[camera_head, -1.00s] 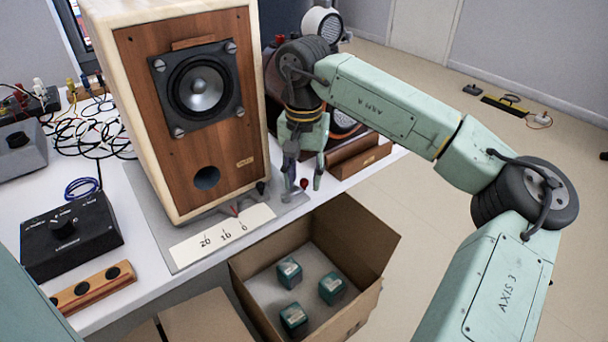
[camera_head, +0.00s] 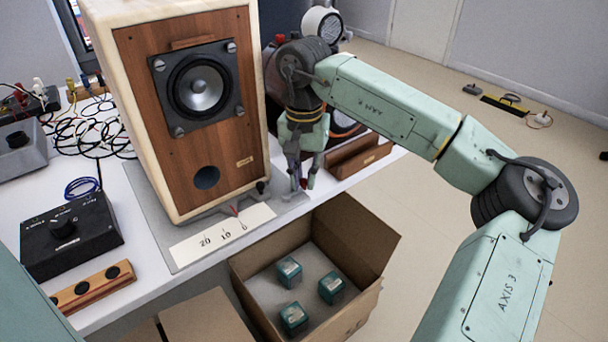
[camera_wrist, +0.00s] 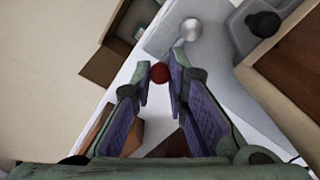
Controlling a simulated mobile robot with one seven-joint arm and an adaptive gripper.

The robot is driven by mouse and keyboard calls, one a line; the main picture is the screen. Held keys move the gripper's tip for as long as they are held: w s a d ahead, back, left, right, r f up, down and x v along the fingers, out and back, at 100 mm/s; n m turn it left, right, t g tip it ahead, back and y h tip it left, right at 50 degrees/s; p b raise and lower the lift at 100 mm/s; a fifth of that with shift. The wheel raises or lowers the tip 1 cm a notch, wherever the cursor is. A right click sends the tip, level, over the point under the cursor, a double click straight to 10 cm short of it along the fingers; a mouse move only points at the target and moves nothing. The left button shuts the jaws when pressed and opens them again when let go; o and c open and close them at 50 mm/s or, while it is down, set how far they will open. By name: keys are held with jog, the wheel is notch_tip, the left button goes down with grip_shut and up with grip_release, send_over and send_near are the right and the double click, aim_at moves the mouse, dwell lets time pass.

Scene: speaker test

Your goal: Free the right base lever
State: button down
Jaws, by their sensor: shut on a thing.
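The wooden speaker (camera_head: 210,150) stands on a grey base plate (camera_head: 185,251) on the white bench. A small red ball knob (camera_wrist: 160,72) is at the right side of the base, between my fingertips; I take it as the end of the right base lever, whose shaft is hidden. My gripper (camera_head: 303,184) points down beside the speaker's lower right corner and is shut on the red knob. A silver ball (camera_wrist: 190,28) and a black knob (camera_wrist: 263,25) sit apart from my fingers.
A scale card (camera_head: 222,235) marked 20, 10, 0 lies before the speaker, with a red pointer near 0. An open carton (camera_head: 368,295) with several teal blocks stands below the bench edge.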

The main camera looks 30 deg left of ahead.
jog(key=shift+d+m, duration=0.1)
jog(key=shift+m, duration=0.2)
jog(key=shift+s+d+f+m+b, duration=0.15)
jog(key=shift+d+m+b, duration=0.1)
jog(key=shift+m, duration=0.35)
jog(key=shift+s+d+r+m+b, duration=0.15)
jog(key=shift+d+m+b, duration=0.1)
jog(key=shift+m, duration=0.35)
jog(key=m, duration=0.2)
jog(key=s+d+m+b, duration=0.1)
jog(key=shift+f+m, duration=0.1)
jog(key=shift+m, duration=0.3)
jog(key=shift+s+d+m+b, duration=0.15)
jog(key=shift+s+m+b, duration=0.25)
jog(key=shift+m, duration=0.75)
jog(key=shift+s+d+m+b, duration=0.1)
jog(key=shift+s+m+b, duration=0.3)
jog(key=shift+m, duration=0.8)
jog(key=shift+s+d+m+b, duration=0.2)
jog(key=shift+s+m, duration=0.35)
jog(key=shift+m, duration=0.6)
jog(key=c, duration=1.6)
grip_release()
jog(key=shift+o, duration=0.2)
